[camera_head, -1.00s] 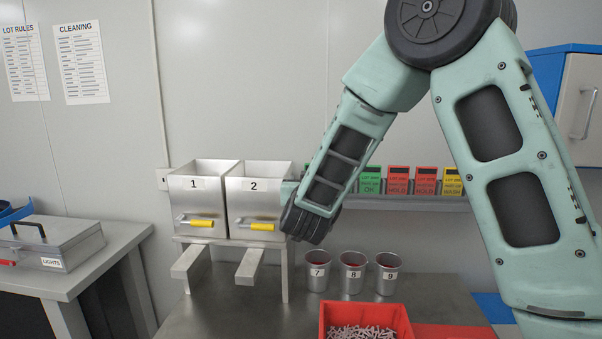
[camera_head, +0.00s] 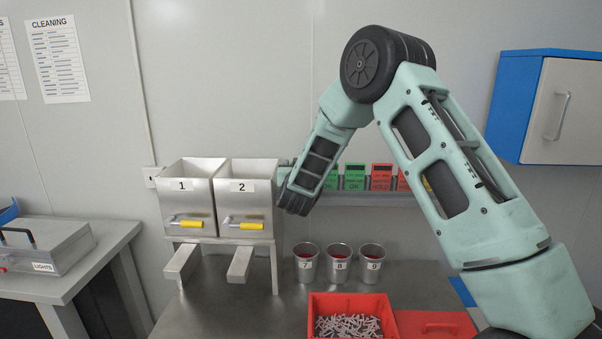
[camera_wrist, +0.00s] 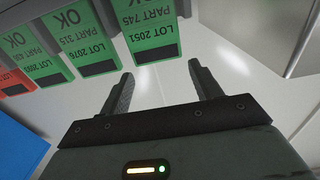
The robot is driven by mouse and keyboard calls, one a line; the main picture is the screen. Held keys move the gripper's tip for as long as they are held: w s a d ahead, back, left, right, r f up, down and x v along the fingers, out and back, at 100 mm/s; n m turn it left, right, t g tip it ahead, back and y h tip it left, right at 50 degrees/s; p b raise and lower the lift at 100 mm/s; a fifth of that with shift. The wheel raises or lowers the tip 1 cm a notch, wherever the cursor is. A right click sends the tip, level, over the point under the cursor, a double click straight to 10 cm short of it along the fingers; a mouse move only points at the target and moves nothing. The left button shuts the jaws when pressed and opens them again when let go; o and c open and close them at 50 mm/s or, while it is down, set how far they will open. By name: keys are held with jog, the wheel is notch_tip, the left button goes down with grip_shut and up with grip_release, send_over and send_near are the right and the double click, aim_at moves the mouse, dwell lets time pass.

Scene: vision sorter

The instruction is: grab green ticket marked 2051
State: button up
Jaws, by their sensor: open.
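The green ticket marked LOT 2051, PART 745, OK (camera_wrist: 146,24) shows upside down at the top middle of the wrist view. My gripper (camera_wrist: 163,84) is open and empty. Its two fingertips point toward the ticket's printed edge, with the ticket a little beyond them and nothing between the jaws. I cannot tell the exact gap. In the head view my forearm and wrist hide the gripper's fingers, and I cannot make out the 2051 ticket there.
Other green tickets (camera_head: 355,177) and a red ticket (camera_head: 381,177) stand beside it in a wall rack. Two metal bins (camera_head: 247,200), several cups (camera_head: 339,265) and a red tray of small metal parts (camera_head: 315,304) are below. A blue cabinet (camera_head: 516,107) hangs at right.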

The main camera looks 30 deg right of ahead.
jog(key=p+x, duration=0.3)
jog(key=x, duration=0.1)
jog(key=shift+d+f, duration=0.15)
jog(key=shift+f, duration=0.1)
jog(key=shift+w+d+f, duration=0.1)
jog(key=shift+w+f, duration=0.05)
jog(key=shift+w, duration=0.15)
jog(key=shift+c, duration=0.3)
jog(key=c, duration=0.5)
jog(key=shift+c, duration=0.2)
